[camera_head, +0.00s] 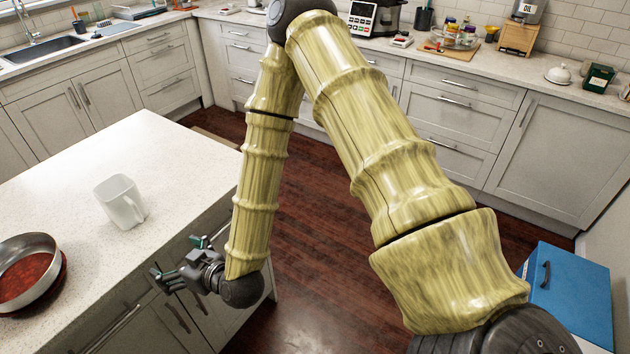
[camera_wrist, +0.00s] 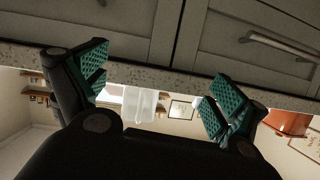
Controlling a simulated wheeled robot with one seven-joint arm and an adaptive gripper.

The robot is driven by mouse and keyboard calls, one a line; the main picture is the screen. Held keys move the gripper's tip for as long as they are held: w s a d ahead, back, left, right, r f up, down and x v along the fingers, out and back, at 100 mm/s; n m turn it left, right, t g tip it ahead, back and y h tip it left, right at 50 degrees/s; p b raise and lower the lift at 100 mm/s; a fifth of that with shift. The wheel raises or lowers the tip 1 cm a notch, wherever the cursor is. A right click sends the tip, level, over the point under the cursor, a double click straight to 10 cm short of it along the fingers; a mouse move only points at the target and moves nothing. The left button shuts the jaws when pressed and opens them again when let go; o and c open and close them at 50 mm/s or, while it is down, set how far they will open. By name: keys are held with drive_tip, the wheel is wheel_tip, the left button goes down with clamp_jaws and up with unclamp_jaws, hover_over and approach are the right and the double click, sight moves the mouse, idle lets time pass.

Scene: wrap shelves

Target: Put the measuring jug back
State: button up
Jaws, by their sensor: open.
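The measuring jug (camera_head: 121,202) is a white, see-through jug standing upright on the pale island top (camera_head: 170,165). In the wrist view, which is upside down, the jug (camera_wrist: 140,105) shows beyond the counter edge, between my fingers. My gripper (camera_head: 174,262) is open and empty, with teal finger pads. It is off the island's near side, in front of the drawer fronts, apart from the jug. The fingers (camera_wrist: 155,80) are spread wide in the wrist view.
A metal pan (camera_head: 28,270) with red contents stands on the island at the left. The back counter holds a sink (camera_head: 45,50), a chopping board with jars (camera_head: 452,48) and a white lidded dish (camera_head: 559,74). A blue box (camera_head: 570,290) is at right. Wooden floor is open between.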

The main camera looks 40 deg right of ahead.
drive_tip(key=s+d+f+m+g+h, duration=0.1)
drive_tip(key=s+d+f+g, duration=0.2)
drive_tip(key=s+f, duration=0.4)
drive_tip(key=s+d+f+g+h, duration=0.1)
drive_tip(key=s+d+f+g, duration=0.2)
drive_tip(key=s+f, duration=0.45)
drive_tip(key=s+d+f+m+g+h, duration=0.1)
drive_tip(key=s+d+f+g, duration=0.2)
drive_tip(key=s, duration=0.6)
drive_tip(key=s+d+f+m+g+h, duration=0.2)
drive_tip(key=s+d+f+g, duration=0.2)
drive_tip(key=s+d+f, duration=0.3)
drive_tip(key=shift+s+d+f, duration=0.15)
drive_tip(key=shift+s+d, duration=0.75)
drive_tip(key=shift+w+a, duration=0.1)
